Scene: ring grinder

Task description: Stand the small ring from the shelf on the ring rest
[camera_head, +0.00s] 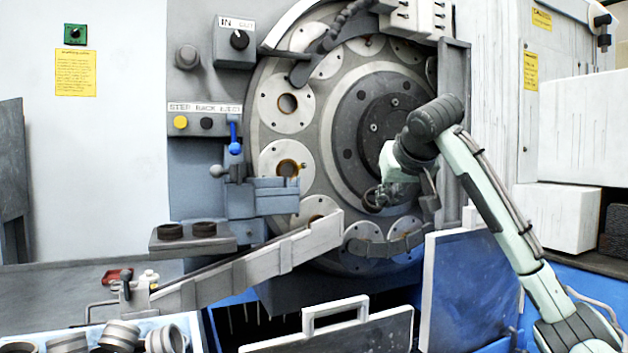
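Two small dark rings lie flat on a grey shelf (190,243) left of the machine: a left one (170,231) and a right one (203,229). My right gripper (374,199) is in front of the lower right of the large round disc (340,130), well to the right of the shelf. Its dark fingers are small and blend with the disc, so I cannot tell whether they are open or hold something. I cannot make out for sure which part is the ring rest. My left gripper is out of view.
A sloping grey chute (255,262) runs below the disc. Larger metal rings (120,335) lie in a bin at the lower left. A blue-handled lever (234,140) and blue fixture (270,195) stand beside the disc. A grey panel with a handle (335,333) stands in front.

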